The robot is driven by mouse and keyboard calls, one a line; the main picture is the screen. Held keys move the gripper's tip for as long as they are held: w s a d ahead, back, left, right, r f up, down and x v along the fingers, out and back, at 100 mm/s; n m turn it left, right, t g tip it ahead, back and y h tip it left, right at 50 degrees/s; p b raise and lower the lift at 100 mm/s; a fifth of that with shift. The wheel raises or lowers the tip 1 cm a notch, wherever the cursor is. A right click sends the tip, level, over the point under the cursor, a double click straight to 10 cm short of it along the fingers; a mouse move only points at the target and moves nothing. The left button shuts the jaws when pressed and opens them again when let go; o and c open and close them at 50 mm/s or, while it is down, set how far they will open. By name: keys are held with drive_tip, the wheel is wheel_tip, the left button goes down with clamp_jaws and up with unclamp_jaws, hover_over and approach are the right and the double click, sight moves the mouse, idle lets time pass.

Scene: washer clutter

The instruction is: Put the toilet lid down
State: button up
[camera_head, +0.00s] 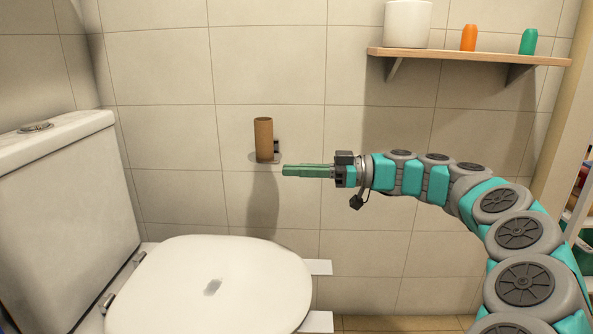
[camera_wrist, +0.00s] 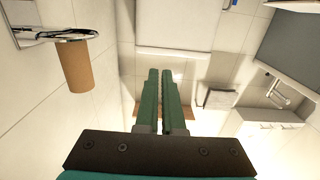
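The white toilet lid (camera_head: 255,285) lies flat and level over the bowl in the head view, with a small grey smudge near its middle. Its hinges (camera_head: 108,302) are at the left, beside the white tank (camera_head: 65,200). The bowl is hidden under the lid. My gripper (camera_head: 286,171) is above and to the right of the lid's far side, pointing left and clear of it. In the wrist view my gripper's green fingers (camera_wrist: 161,76) are close together with nothing held between them.
A brown cardboard roll (camera_head: 264,140) stands on a wall holder just left of my gripper; it also shows in the wrist view (camera_wrist: 75,65). A wooden shelf (camera_head: 470,57) holds a white container (camera_head: 407,24), an orange bottle (camera_head: 468,38) and a green bottle (camera_head: 528,41).

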drive_tip(key=o, duration=1.4)
drive_tip(key=shift+o, duration=0.2)
drive_tip(key=d, duration=0.7)
drive_tip(key=shift+s+d, duration=0.15)
drive_tip(key=shift+d, duration=0.25)
